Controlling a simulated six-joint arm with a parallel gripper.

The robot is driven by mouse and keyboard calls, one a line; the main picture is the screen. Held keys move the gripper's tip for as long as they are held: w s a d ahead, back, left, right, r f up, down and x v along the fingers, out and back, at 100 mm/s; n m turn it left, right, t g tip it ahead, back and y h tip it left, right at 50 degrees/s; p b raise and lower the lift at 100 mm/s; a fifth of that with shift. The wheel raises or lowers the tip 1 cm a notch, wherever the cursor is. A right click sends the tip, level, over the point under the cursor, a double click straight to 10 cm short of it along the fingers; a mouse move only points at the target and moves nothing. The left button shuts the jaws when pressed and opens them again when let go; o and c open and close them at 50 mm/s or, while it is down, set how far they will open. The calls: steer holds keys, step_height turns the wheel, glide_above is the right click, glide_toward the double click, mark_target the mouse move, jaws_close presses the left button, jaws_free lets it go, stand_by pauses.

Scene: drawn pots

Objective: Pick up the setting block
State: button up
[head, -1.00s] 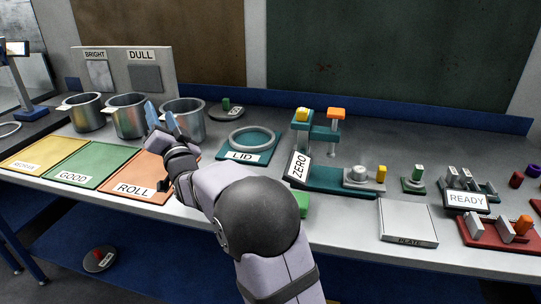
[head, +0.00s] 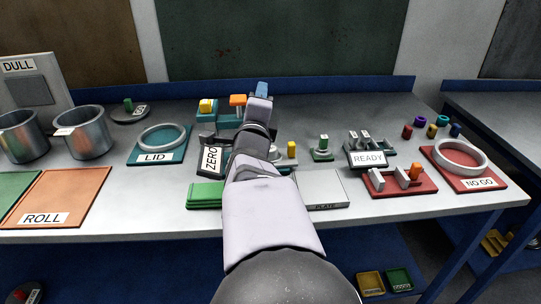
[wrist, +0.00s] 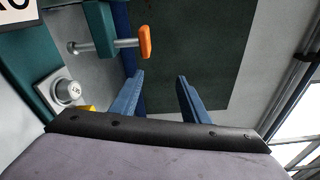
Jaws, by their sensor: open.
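No part is labelled as the setting block, so I cannot tell for sure which it is. A small yellow block (head: 291,149) stands on the bench right of my wrist; a yellow piece (wrist: 86,108) also shows in the wrist view, partly hidden by my gripper body. A teal gauge stand with an orange knob (head: 238,100) and a ZERO sign (head: 210,160) is left of my arm. My gripper (head: 262,88) is open, with nothing between its two blue fingers (wrist: 158,85) in the wrist view. My arm hides part of the stand.
Green plates (head: 205,194) and a white PLATE box (head: 323,189) lie near the front. A small green block on a base (head: 322,147), the READY rack (head: 368,159) and the NO GO tray (head: 480,183) are to the right. A LID tray (head: 150,158) is left.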

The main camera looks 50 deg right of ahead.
steer(key=s+f+m+g+y, duration=0.1)
steer(key=f+m, duration=0.3)
steer(key=m, duration=0.1)
steer(key=f+m+g+b, duration=0.1)
steer(key=f+m, duration=0.4)
steer(key=s+f+m+y+b, duration=0.1)
steer(key=f+m, duration=0.4)
steer(key=shift+s+a+g+y, duration=0.3)
steer(key=shift+s+a+g, duration=0.05)
steer(key=shift+g, duration=0.05)
steer(key=shift+s+a+f+m, duration=0.1)
steer(key=shift+f+m, duration=0.3)
steer(key=shift+m, duration=0.3)
steer(key=shift+x, duration=3.65)
steer(key=shift+s+f, duration=0.15)
steer(key=shift+c, duration=0.7)
steer(key=c, duration=0.7)
steer(key=shift+c, duration=0.7)
steer(key=shift+r, duration=0.85)
step_height(320, 180, up, 26)
steer(key=p, duration=1.8)
steer(key=shift+r, duration=0.2)
